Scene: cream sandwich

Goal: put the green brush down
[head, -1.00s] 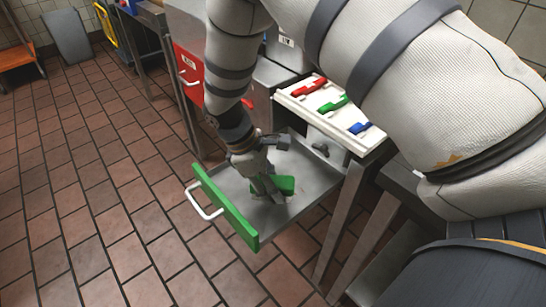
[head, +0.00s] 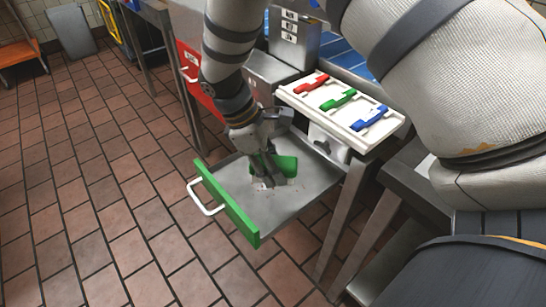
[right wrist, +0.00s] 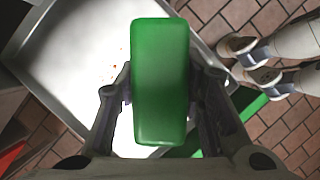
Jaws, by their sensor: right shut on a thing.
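The green brush (head: 287,166), a rounded green block, is in my right gripper (head: 266,180) in the head view. In the right wrist view the brush (right wrist: 160,75) fills the gap between the two fingers (right wrist: 160,95), which press on its long sides. The gripper is over the open steel drawer (head: 235,185), which has a green front. I cannot tell whether the brush touches the drawer floor. The brush's underside is hidden. My left gripper is not in view.
A white tray (head: 304,98) right of the drawer holds a red tool (head: 310,83), a green tool (head: 338,101) and a blue tool (head: 370,119). A closed red drawer front (head: 187,76) is beyond. The drawer's front part is mostly bare.

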